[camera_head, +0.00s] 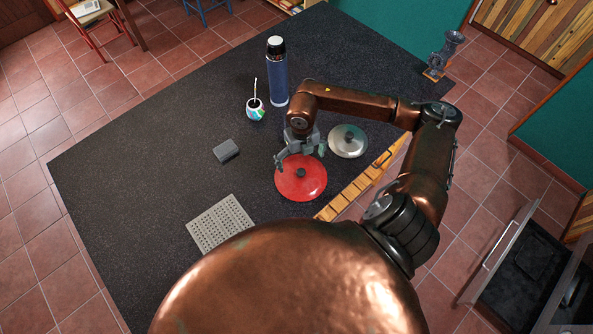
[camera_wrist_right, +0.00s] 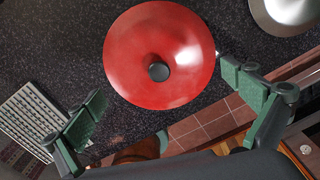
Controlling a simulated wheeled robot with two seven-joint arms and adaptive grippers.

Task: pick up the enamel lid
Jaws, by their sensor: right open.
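The red enamel lid (camera_head: 301,184) with a dark round knob lies on the dark speckled surface, near its front edge. It also shows in the right wrist view (camera_wrist_right: 150,40), with the knob near its middle. My right gripper (camera_head: 301,158) is open and empty over the far part of the lid, hiding some of its rim. In the right wrist view its two fingers (camera_wrist_right: 163,88) are spread apart, with the lid between and beyond them. My left gripper is not in view.
A silver lid (camera_head: 348,141) lies close to the right of the red one. A wooden slatted strip (camera_head: 352,192) runs along the front edge. A grey perforated mat (camera_head: 220,223), grey block (camera_head: 226,150), patterned cup (camera_head: 255,110) and blue flask (camera_head: 277,78) stand left and behind.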

